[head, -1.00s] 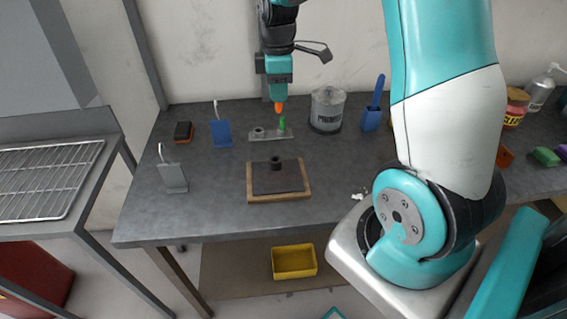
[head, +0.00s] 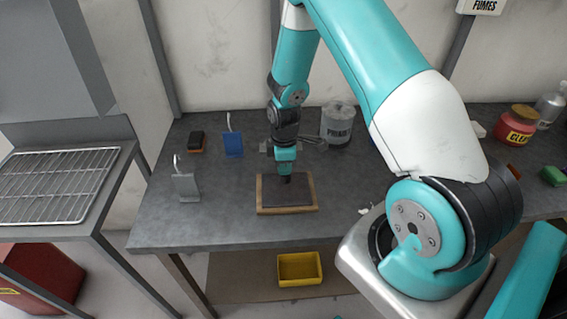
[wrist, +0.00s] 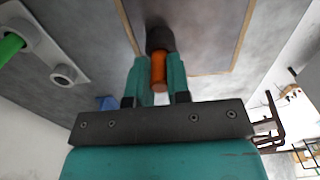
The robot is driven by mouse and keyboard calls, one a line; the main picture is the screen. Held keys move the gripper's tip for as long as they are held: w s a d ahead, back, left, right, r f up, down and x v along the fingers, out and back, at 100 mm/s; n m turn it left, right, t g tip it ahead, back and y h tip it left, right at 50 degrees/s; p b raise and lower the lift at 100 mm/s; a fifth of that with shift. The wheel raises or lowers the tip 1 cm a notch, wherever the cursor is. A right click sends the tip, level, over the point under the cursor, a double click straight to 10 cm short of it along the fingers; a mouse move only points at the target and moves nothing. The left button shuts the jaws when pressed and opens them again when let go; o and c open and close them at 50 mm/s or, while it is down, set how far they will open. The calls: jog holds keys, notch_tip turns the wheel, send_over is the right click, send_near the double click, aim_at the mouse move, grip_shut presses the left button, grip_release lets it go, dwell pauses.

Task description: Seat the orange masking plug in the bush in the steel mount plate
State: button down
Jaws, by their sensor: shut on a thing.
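My gripper (head: 285,173) is over the dark plate in the head view, pointing down. In the wrist view my gripper (wrist: 159,82) is shut on the orange masking plug (wrist: 159,70), held between the teal fingers. The plug's far end meets the dark round bush (wrist: 160,39), in line with it. I cannot tell whether the tip has entered the bush or only touches it. The bush stands up from the dark mount plate (head: 271,191), which lies on a wood-edged board (head: 288,210). In the head view the plug is hidden by my gripper.
In the wrist view a grey strip with round sockets (wrist: 63,74) holds a green plug (wrist: 11,48). A blue bracket (head: 233,145), a grey bracket (head: 186,186) and a primer tin (head: 338,125) stand around the board. The bench front is clear.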

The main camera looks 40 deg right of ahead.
jog(key=shift+f, duration=0.2)
jog(key=c, duration=1.1)
grip_release()
jog(key=shift+r, duration=0.15)
